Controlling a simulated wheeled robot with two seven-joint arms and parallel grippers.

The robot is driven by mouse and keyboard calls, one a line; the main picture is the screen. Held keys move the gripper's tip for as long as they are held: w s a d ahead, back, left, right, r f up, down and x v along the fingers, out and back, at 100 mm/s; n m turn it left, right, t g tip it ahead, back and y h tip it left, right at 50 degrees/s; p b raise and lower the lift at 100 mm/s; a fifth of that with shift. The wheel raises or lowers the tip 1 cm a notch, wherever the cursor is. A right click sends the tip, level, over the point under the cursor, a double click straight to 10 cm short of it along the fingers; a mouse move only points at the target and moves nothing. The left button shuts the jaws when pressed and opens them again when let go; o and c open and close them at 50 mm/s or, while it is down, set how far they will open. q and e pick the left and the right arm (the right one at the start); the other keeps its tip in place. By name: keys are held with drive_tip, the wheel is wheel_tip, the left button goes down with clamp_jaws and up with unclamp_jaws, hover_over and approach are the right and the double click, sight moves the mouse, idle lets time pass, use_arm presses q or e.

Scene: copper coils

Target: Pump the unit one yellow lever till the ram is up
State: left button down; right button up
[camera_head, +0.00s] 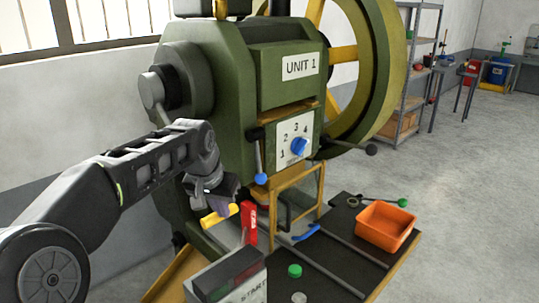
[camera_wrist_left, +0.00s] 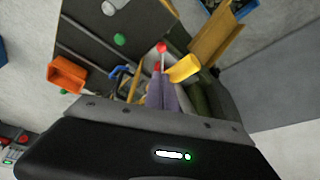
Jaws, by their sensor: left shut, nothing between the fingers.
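The green machine (camera_head: 225,75) bears a white "UNIT 1" label. A yellow lever (camera_head: 213,217) sticks out low at its front; its yellow end (camera_wrist_left: 184,68) also shows in the left wrist view. My left gripper (camera_head: 224,204) is shut and empty, right beside and slightly above the lever. In the left wrist view its fingers (camera_wrist_left: 163,90) lie together, with the lever end just ahead to the right; whether they touch cannot be told. A red upright part (camera_head: 249,222) stands just right of the lever. I cannot make out the ram. My right gripper is not in view.
A dial panel (camera_head: 294,139) with a blue knob and a blue-tipped handle (camera_head: 260,165) sit above. A yellow guard frame (camera_head: 292,185) stands below. A dark table holds an orange bin (camera_head: 386,226) and tools. A start box (camera_head: 228,277) is near. Floor at right is open.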

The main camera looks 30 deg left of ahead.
use_arm(q)
drive_tip(key=r+p, duration=0.1)
drive_tip(key=d+r+p, duration=0.1)
drive_tip(key=r, duration=0.1)
drive_tip(key=d+r+p, duration=0.1)
drive_tip(key=r, duration=0.1)
drive_tip(key=shift+s+d+r+p, duration=0.15)
drive_tip(key=shift+s+r+p, duration=0.05)
drive_tip(key=shift+r+p, duration=0.1)
wheel_tip(320, 180, up, 6)
drive_tip(key=d+p, duration=0.2)
drive_tip(key=p, duration=0.2)
drive_tip(key=shift+s+d, duration=0.2)
drive_tip(key=shift+s, duration=0.25)
drive_tip(key=shift+d+f+b, duration=0.1)
drive_tip(key=shift+f+b, duration=0.3)
drive_tip(key=shift+f, duration=0.2)
